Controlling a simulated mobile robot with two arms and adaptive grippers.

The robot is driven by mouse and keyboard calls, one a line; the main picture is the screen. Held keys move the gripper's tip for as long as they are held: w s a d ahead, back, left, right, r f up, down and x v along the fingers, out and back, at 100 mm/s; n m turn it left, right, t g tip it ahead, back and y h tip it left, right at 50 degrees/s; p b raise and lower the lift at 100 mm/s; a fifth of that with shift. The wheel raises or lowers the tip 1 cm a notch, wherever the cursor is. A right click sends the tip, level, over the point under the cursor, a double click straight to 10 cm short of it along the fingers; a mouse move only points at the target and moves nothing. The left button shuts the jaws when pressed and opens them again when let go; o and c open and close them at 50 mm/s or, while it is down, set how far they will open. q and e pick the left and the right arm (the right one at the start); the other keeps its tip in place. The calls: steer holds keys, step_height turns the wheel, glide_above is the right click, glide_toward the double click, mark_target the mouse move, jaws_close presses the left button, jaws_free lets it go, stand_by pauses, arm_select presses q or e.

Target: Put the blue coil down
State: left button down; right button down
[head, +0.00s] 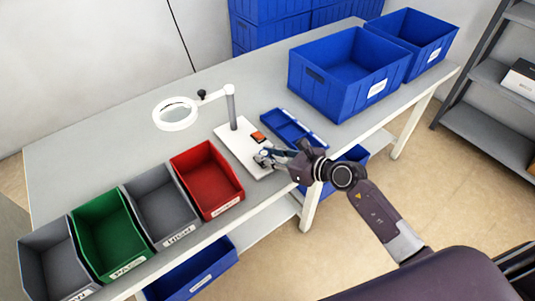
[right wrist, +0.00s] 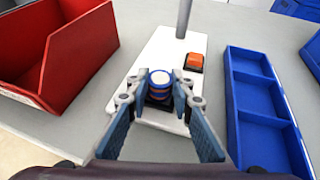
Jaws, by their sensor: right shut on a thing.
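The blue coil (right wrist: 159,78) shows in the right wrist view as a small upright spool with a pale top, blue rims and a copper-coloured band. My right gripper (right wrist: 159,92) is shut on it, one finger on each side. The coil is over the front part of the white base plate (right wrist: 128,96); I cannot tell whether it touches the plate. In the head view my right gripper (head: 263,158) is at the plate's front end and mostly hides the coil. My left gripper is not in view.
An orange switch (right wrist: 194,62) sits on the plate, beside the magnifier post (head: 232,107). A red bin (head: 207,180) stands left, and a blue divided tray (right wrist: 235,110) lies right. Large blue crates (head: 345,75) stand farther right. The table's back left is clear.

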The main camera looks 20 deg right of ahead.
steer(key=c, duration=1.7)
jaws_free()
steer(key=shift+r, duration=0.3)
steer(key=v, duration=1.2)
steer(key=shift+r, duration=0.3)
